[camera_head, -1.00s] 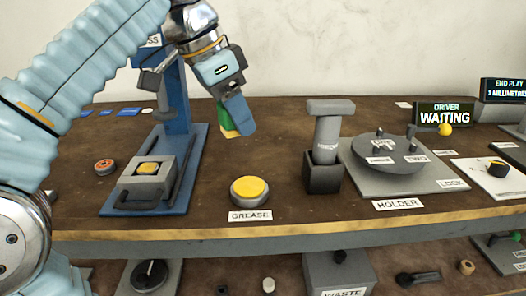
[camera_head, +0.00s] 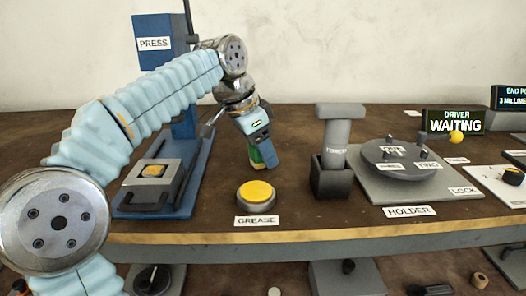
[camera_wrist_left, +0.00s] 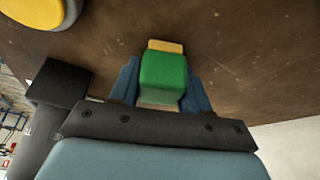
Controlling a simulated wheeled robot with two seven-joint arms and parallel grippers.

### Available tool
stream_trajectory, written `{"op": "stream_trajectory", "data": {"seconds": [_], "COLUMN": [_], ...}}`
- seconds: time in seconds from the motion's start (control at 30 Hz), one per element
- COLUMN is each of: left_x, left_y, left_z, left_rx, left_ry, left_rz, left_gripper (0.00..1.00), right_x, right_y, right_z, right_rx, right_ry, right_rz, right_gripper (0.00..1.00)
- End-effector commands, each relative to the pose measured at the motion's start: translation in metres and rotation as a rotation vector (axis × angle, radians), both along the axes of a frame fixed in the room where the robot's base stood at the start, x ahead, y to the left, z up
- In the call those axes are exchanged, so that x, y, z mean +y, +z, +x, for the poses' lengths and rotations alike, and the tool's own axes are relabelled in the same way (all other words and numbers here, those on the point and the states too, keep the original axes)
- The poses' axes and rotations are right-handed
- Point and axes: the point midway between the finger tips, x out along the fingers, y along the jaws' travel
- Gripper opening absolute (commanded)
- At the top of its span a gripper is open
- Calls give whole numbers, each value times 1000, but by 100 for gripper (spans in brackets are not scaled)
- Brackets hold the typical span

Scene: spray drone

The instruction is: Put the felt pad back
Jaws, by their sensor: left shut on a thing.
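My left gripper (camera_head: 264,158) is shut on a green block with a yellow end, which I take to be the felt pad (camera_head: 254,156). In the left wrist view the pad (camera_wrist_left: 163,74) sits between the two blue fingers (camera_wrist_left: 160,85), its yellow end pointing away from the gripper. In the head view the fingers point down and partly hide the pad, behind the grease dish (camera_head: 257,194). The dish is round and grey with a yellow top. I cannot tell whether the pad touches the table. My right gripper is not in view.
The blue press (camera_head: 185,120) stands left, with a grey block on its base. A dark holder with a grey upright tool (camera_head: 335,145) stands right of the gripper. A round turntable (camera_head: 400,160) lies beyond it. Bare bench (camera_head: 290,150) lies between gripper and tool.

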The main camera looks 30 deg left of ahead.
Motion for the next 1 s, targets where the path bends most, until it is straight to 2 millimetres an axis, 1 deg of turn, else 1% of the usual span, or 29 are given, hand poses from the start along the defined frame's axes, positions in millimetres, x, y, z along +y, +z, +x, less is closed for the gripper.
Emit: {"op": "stream_trajectory", "data": {"seconds": [0.1,0.23,0.27,0.4,0.67,0.77,0.87,1.0], "left_x": [0,0,0,0,0,1,4,11], "left_y": [0,-4,-3,-3,-2,5,20,51], "left_z": [0,0,0,0,0,-1,-5,-15], "left_rx": [0,0,0,0,0,-1,-4,-4], "left_ry": [0,0,0,0,0,0,1,1], "left_rz": [0,0,0,0,0,0,0,0], "left_gripper": [22,22,51,72,72,72,72,72], "right_x": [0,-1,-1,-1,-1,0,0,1], "right_y": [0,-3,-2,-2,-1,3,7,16], "right_z": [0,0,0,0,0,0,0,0], "right_rx": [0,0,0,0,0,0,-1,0], "right_ry": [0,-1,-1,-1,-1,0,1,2], "right_rz": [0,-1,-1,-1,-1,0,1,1], "right_gripper": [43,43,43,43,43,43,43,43]}}
